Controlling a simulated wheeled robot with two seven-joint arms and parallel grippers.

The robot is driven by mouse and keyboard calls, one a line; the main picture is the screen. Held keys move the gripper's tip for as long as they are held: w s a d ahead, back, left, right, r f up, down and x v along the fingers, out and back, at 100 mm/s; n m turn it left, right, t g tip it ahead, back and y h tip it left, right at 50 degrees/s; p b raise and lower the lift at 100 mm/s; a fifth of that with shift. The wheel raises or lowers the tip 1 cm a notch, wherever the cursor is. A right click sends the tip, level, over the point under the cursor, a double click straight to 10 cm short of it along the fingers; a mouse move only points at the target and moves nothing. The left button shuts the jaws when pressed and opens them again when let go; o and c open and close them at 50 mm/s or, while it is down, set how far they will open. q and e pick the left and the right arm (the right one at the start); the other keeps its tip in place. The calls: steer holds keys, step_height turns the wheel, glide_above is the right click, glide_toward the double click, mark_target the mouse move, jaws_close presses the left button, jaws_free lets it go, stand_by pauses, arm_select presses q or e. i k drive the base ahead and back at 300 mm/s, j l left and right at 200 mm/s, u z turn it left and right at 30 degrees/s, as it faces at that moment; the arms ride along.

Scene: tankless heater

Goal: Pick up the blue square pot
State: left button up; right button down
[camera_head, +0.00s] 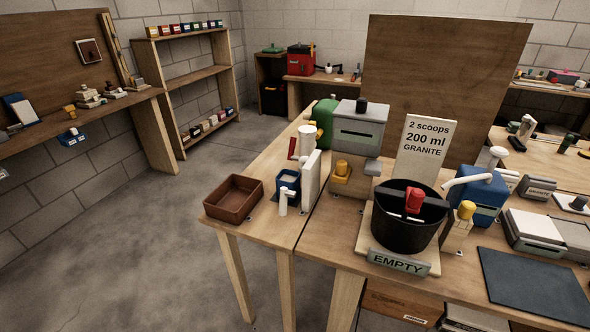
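A small blue square pot (287,180) with an open top stands on the wooden table, right of the brown tray. A white tap-like piece (283,203) stands just in front of it, and a white upright panel (310,178) is close on its right. The inside of the pot looks dark, and I cannot tell what it holds. Neither of my grippers is in this view.
A brown open tray (222,210) sits at the table's left edge. A grey machine (357,140) and a green container (324,122) stand behind. A black bucket (400,235) stands to the right. The floor left of the table is clear.

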mark_target(290, 179)
steer(key=i+j+z, duration=0.1)
steer(key=j, duration=0.4)
steer(key=i+j, duration=0.2)
steer(key=j, duration=0.25)
steer(key=i+j+z, duration=0.15)
steer(key=j, duration=0.35)
steer(key=j+z, duration=0.1)
steer(key=j, duration=0.4)
steer(key=i, duration=0.05)
